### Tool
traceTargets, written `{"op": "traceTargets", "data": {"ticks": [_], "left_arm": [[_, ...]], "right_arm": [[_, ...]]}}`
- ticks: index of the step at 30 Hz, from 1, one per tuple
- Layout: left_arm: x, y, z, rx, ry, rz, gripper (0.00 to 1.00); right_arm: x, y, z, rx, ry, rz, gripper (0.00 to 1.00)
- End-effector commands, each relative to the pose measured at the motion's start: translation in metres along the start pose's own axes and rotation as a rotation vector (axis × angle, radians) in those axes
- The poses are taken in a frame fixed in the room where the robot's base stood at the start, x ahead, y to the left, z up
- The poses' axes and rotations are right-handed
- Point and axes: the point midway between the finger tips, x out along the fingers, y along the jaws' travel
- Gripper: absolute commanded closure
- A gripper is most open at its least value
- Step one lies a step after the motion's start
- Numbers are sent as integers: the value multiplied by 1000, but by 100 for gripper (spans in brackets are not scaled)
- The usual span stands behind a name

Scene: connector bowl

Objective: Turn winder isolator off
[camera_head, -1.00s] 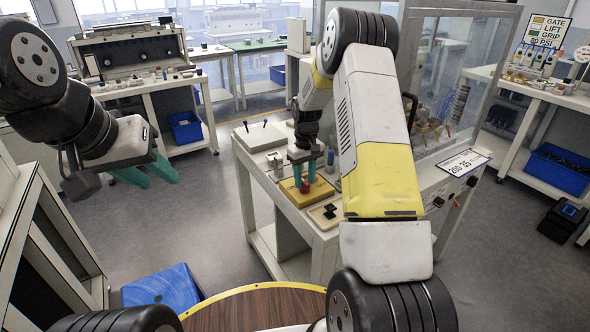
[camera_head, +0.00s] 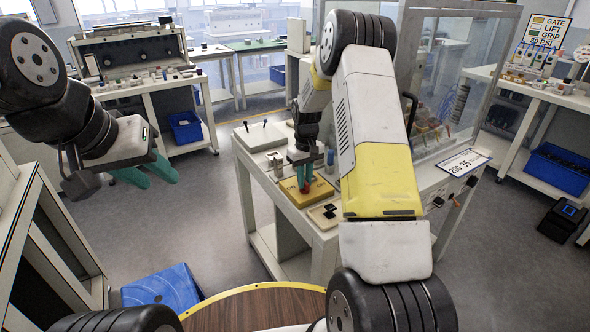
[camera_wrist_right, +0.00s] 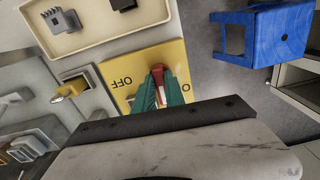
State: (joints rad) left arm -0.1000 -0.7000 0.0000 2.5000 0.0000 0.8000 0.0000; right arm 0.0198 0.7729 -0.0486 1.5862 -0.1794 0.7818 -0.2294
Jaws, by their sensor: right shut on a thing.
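The winder isolator is a yellow plate (camera_head: 317,194) with a red handle (camera_head: 307,187), on the front part of the white bench. In the right wrist view, the yellow plate (camera_wrist_right: 176,55) bears the word OFF, left of the red handle (camera_wrist_right: 157,72). My right gripper (camera_head: 304,178) points down over the plate. Its green fingers (camera_wrist_right: 161,92) are shut on the red handle and hide part of it. My left gripper (camera_head: 148,176) hangs in the air at the left, far from the isolator, its green fingers apart and empty.
A beige tray (camera_head: 323,216) with dark pieces lies beside the plate. A clear-panelled enclosure (camera_head: 455,75) stands behind, right of my right arm. A blue stool (camera_head: 163,290) stands on the floor. The floor between left bench and white bench is clear.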

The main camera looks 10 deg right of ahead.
Motion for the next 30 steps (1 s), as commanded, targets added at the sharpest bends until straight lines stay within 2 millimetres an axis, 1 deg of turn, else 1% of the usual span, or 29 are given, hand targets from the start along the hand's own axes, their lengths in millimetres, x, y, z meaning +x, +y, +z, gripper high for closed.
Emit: {"op": "traceTargets", "data": {"ticks": [8, 30], "left_arm": [[0, 0, 0, 0, 0, 0, 64], [0, 0, 0, 0, 0, 0, 64]], "right_arm": [[0, 0, -1, 180, 0, 0, 100], [0, 0, -1, 880, 1, 1, 100]]}}
